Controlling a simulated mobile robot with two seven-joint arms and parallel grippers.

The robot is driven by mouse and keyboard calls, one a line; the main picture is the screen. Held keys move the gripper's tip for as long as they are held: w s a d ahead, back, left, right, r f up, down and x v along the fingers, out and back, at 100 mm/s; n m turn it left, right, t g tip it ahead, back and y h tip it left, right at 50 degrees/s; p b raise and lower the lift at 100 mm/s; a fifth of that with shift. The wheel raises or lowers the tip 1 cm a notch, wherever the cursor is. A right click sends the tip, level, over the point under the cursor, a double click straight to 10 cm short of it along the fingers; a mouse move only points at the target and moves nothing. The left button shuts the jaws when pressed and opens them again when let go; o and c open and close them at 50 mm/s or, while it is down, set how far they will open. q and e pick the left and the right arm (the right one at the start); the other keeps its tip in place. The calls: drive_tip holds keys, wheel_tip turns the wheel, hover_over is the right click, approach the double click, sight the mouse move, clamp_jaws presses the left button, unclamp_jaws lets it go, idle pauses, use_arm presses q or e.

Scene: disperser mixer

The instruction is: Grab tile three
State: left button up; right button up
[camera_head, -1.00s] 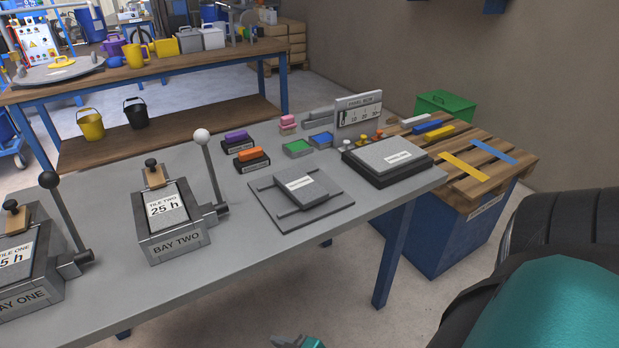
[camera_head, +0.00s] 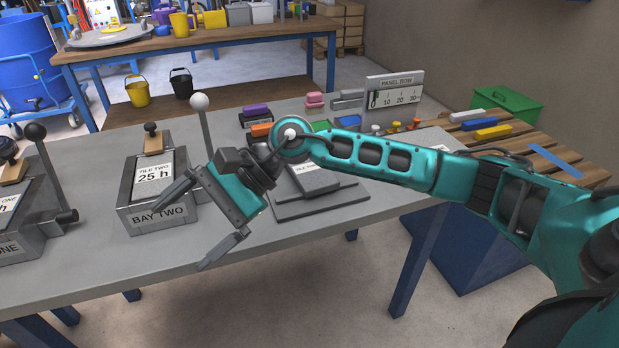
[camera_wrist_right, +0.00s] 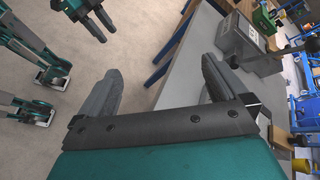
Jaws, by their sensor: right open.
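A grey tile with a white label (camera_head: 318,182) lies on a flat grey plate (camera_head: 345,199) in the middle of the table, partly behind my right arm. TILE TWO (camera_head: 154,176) sits in BAY TWO (camera_head: 160,215). My right gripper (camera_head: 180,245) is open and empty above the table's front part, left of the plate; its fingers show in the wrist view (camera_wrist_right: 161,68). My left gripper (camera_wrist_right: 98,32) shows only there, small, finger gap unclear.
Levers with a white knob (camera_head: 199,102) and a black knob (camera_head: 35,131) rise beside the bays. A panel sign (camera_head: 394,86) and small coloured blocks stand at the back. The table's front left strip (camera_head: 90,275) is clear.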

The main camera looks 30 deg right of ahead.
drive_tip(key=w+d+r+n+t+h+b, duration=0.1)
drive_tip(key=w+d+n+h, duration=0.2)
drive_tip(key=d, duration=0.6)
drive_tip(key=w+d+r+n+t+h+b, duration=0.1)
drive_tip(key=w+d+n+h, duration=0.15)
drive_tip(key=d+h, duration=0.5)
drive_tip(key=w+d+r+n+t+h+b, duration=0.1)
drive_tip(key=w+d+r+n+t+h, duration=0.15)
drive_tip(key=d, duration=0.85)
hover_over(313, 174)
drive_tip(key=shift+n+g, duration=0.4)
drive_tip(key=shift+g, duration=0.05)
wheel_tip(313, 174, down, 7)
drive_tip(key=shift+r, duration=0.1)
drive_tip(key=shift+b+x, duration=0.75)
drive_tip(key=shift+x, duration=2.25)
use_arm(q)
drive_tip(key=f, duration=0.1)
drive_tip(key=d+f, duration=0.1)
drive_tip(key=f, duration=0.1)
drive_tip(key=shift+w+f, duration=0.2)
drive_tip(key=shift+f, duration=0.1)
use_arm(e)
drive_tip(key=shift+s+d, duration=0.1)
drive_tip(key=shift+c, duration=0.3)
drive_tip(key=c, duration=1.2)
use_arm(q)
drive_tip(key=shift+a, duration=0.1)
use_arm(e)
drive_tip(key=shift+r, duration=0.1)
